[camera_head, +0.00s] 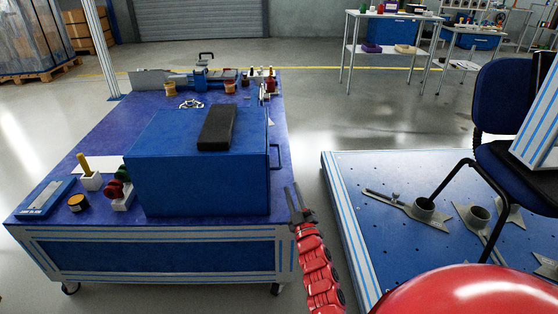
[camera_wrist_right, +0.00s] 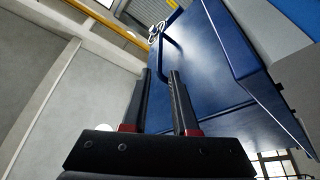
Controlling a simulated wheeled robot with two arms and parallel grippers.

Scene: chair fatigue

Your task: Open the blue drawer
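The blue drawer unit (camera_head: 200,165) is a box on the blue table, with a dark handle (camera_head: 276,156) on its right side. The drawer front looks closed, though that side is seen edge-on. My right gripper (camera_head: 299,196) is in front of and to the right of the handle, apart from it. In the right wrist view, the two dark fingers (camera_wrist_right: 160,72) are spread with nothing between them. The blue unit (camera_wrist_right: 215,65) fills the right of that view, and its handle (camera_wrist_right: 166,42) shows just beyond the fingertips. My left gripper is not in view.
A black block (camera_head: 217,127) lies on top of the unit. Small tools and holders stand on the blue table (camera_head: 120,125) to its left and behind. A perforated blue platform (camera_head: 350,200) with metal parts and a chair (camera_head: 495,105) are to the right. Bare floor separates table and platform.

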